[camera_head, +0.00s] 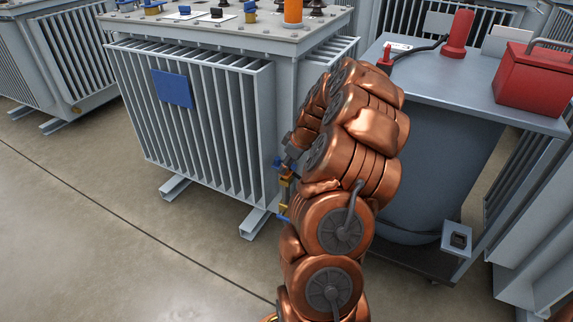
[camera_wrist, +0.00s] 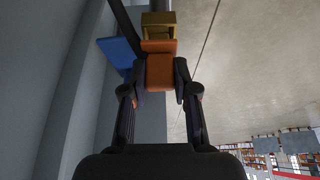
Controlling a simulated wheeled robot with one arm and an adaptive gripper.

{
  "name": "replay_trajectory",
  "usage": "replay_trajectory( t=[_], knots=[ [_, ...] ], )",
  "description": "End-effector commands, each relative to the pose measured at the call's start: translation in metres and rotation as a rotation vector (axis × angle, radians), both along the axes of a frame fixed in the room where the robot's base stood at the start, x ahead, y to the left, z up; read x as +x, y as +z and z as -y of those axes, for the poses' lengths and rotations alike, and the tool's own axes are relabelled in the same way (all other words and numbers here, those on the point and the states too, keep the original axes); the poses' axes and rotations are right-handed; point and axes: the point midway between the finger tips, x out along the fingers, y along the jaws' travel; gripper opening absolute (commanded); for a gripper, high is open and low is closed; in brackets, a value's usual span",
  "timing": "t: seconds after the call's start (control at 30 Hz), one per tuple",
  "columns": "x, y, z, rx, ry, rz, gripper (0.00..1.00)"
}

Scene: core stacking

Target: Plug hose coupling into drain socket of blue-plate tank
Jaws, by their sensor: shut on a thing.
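The blue-plate tank (camera_head: 128,75) is a grey finned tank with a blue plate (camera_head: 172,88) on its fins, left of my arm in the head view. My gripper (camera_wrist: 158,88) is beside the tank's right side, largely hidden by my arm in the head view. In the wrist view its fingers are shut on an orange block, the hose coupling (camera_wrist: 160,72). A brass-yellow fitting (camera_wrist: 158,28) lies straight ahead of the coupling, close or touching; I cannot tell whether they are joined. A blue part (camera_wrist: 120,52) is left of it.
Other finned tanks (camera_head: 62,60) stand around. The floor (camera_head: 110,240) at front left is clear.

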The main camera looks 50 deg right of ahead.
Motion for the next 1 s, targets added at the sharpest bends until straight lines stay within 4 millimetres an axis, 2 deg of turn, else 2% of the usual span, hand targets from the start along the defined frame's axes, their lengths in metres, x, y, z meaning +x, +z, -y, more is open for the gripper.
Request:
replay_trajectory(
  t=[0.8,0.83,1.0],
  knots=[
    [0.0,-0.017,0.0,0.001,0.0,-0.001,0.0],
    [0.0,-0.017,0.0,0.001,0.0,-0.001,0.29],
    [0.0,-0.016,0.0,0.001,0.0,-0.001,0.47]
  ],
)
